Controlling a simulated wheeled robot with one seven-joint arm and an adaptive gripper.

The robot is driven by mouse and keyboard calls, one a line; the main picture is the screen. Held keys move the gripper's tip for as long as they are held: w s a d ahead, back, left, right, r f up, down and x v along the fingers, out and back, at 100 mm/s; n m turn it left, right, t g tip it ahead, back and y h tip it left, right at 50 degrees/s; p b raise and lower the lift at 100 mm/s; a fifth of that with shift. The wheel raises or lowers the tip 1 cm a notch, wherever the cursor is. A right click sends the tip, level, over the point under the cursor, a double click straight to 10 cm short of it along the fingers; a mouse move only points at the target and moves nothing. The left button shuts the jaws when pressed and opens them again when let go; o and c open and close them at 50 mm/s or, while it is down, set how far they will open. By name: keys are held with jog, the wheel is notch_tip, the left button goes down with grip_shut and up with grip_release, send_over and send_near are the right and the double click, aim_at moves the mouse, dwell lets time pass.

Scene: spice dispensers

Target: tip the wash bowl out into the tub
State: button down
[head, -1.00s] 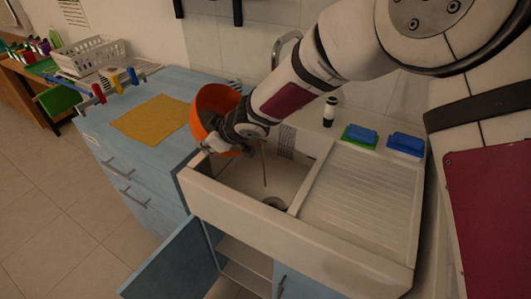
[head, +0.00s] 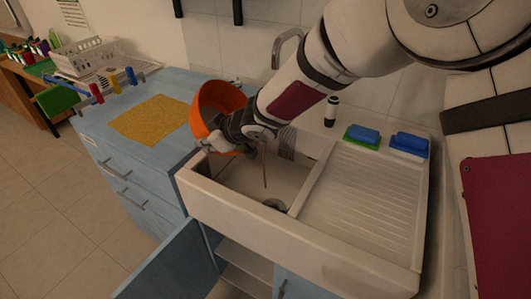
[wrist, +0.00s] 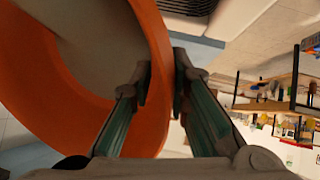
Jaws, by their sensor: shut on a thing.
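The orange wash bowl (head: 219,98) is tilted steeply at the left back edge of the white tub (head: 225,175). My gripper (head: 217,142) is shut on its rim. In the wrist view the bowl (wrist: 125,125) fills the left side, its rim wall between the two fingers of my gripper (wrist: 163,82). A grey-brown area shows inside the bowl; I cannot tell if it is water or the bowl's inner face. A thin brownish upright line shows in the tub below my wrist; I cannot tell if it is a stream. My arm hides part of the bowl.
A tap (head: 287,40) stands behind the tub. A ribbed drainboard (head: 350,205) lies to the right, with blue sponges (head: 409,143) and a dark-and-white bottle (head: 331,111) behind it. A yellow cloth (head: 150,119) lies on the blue counter. A cupboard door (head: 172,268) hangs open below.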

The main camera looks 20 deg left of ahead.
jog(key=shift+w+d+r+y+b, duration=0.1)
jog(key=shift+d+r+y+b, duration=0.35)
jog(key=shift+b, duration=0.6)
jog(key=shift+d+r+y+b, duration=0.2)
jog(key=shift+r+y+b, duration=0.4)
jog(key=shift+b, duration=0.4)
jog(key=shift+w+d+r+m+y+b, duration=0.1)
jog(key=shift+d+r+m+y+b, duration=0.1)
jog(key=shift+d+r+y+b, duration=0.5)
jog(key=shift+d+r+m+y+b, duration=0.15)
jog(key=shift+y+b, duration=0.3)
jog(key=shift+b, duration=0.45)
dwell(0.4)
jog(key=shift+w+d+r+m+y+b, duration=0.1)
jog(key=shift+d+r+m+y+b, duration=0.1)
jog(key=shift+d+y+b, duration=0.4)
jog(key=shift+w+d+r+m+y+b, duration=0.15)
jog(key=shift+d+b, duration=0.25)
jog(key=shift+d, duration=0.4)
